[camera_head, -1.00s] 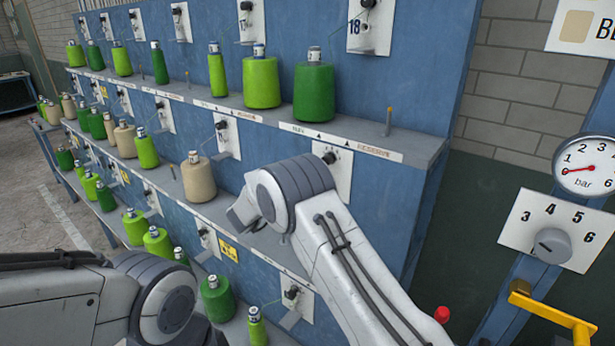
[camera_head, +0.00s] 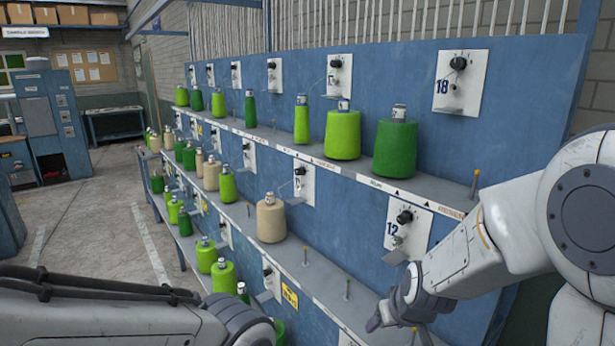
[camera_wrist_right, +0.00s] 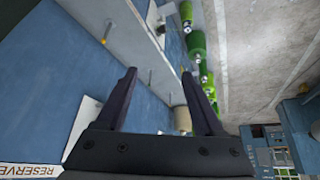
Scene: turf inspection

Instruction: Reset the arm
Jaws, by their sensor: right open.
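My right arm (camera_head: 480,250) comes in from the right in the head view, reaching down in front of the rack. Its wrist is low, near the lower shelf. In the right wrist view my right gripper (camera_wrist_right: 158,74) has its two dark fingers spread apart, with nothing between them. A beige cone (camera_wrist_right: 182,119) shows behind the fingers. My left arm (camera_head: 130,315) lies along the bottom left of the head view. Its gripper is outside the picture.
A blue rack (camera_head: 400,100) holds green cones, such as a dark green one (camera_head: 395,150), and a beige cone (camera_head: 271,220). Bare pegs (camera_head: 474,183) stand on its shelves. Open floor (camera_head: 95,220) lies left. A blue cabinet (camera_head: 52,120) stands behind.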

